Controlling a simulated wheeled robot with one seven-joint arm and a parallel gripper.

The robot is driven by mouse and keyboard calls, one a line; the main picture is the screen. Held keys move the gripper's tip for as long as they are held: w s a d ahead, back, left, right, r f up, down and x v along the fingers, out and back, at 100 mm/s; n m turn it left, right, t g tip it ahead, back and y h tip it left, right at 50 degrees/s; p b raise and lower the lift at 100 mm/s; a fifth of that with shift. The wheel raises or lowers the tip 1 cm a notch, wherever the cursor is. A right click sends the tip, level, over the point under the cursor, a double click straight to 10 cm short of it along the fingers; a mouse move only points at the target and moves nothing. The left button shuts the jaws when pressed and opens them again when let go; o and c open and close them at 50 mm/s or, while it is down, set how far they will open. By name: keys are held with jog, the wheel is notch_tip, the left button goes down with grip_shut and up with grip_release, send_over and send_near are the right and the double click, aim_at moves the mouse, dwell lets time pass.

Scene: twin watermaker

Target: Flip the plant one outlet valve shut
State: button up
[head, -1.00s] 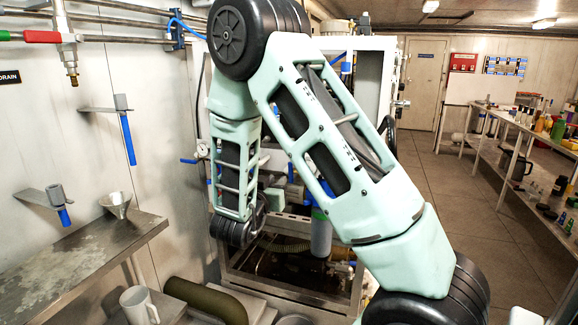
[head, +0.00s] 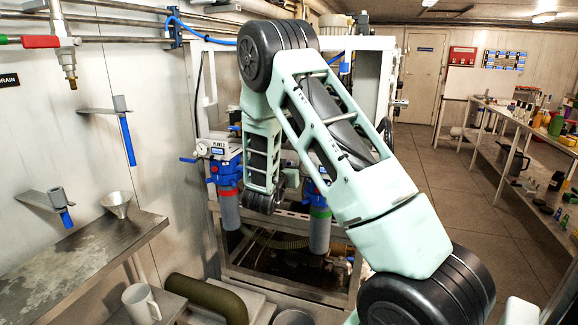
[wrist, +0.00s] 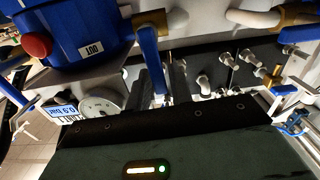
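The plant one unit has a blue filter housing (head: 225,170) with a "PLANT 1" display (head: 217,144), left of my forearm in the head view. In the wrist view the housing (wrist: 70,35) appears upside down with an "OUT" label. Beside that label is a brass fitting (wrist: 177,22) with a long blue valve lever (wrist: 151,58). My gripper (wrist: 168,65) has its two dark fingers close together, right at the lever. Whether they touch it is unclear. In the head view my arm hides the gripper and the outlet lever.
A round gauge (wrist: 100,104) and the display lie near my gripper's left side. White pipes and fittings (wrist: 228,60) crowd the panel to the right. A second filter (head: 320,225) stands right of my forearm. A steel bench (head: 75,260) is at left; the aisle floor at right is clear.

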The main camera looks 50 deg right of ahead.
grip_shut()
jog(key=shift+f+b, duration=0.15)
jog(key=shift+b, duration=0.2)
jog(key=shift+s+m+b, duration=0.15)
jog(key=shift+m+b, duration=0.15)
jog(key=shift+b, duration=0.1)
grip_release()
